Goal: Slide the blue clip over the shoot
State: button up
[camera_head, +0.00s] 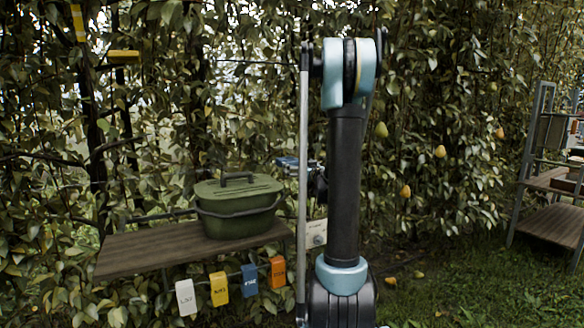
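A blue piece (249,279) with small lettering hangs below the front edge of the wooden shelf, between a yellow one and an orange one. I cannot tell whether it is the blue clip or only a label. Small blue-grey and dark parts show beside the thin grey pole, left of my upright arm link. They may belong to my wrist or gripper, but no fingers can be made out. Most of that area is hidden by the pole and my arm. I cannot pick out the shoot among the dense leaves.
A green lidded container (236,222) stands on the wooden shelf (140,252). White (186,297), yellow (219,289) and orange (277,272) pieces hang below it. Pears (440,151) hang in the foliage at right. A rack (553,224) stands far right. The grass between is mostly clear.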

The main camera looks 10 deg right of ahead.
aim_at(293, 164)
jog(key=shift+x, duration=3)
jog(key=c, duration=1.5)
jog(key=shift+o, duration=0.2)
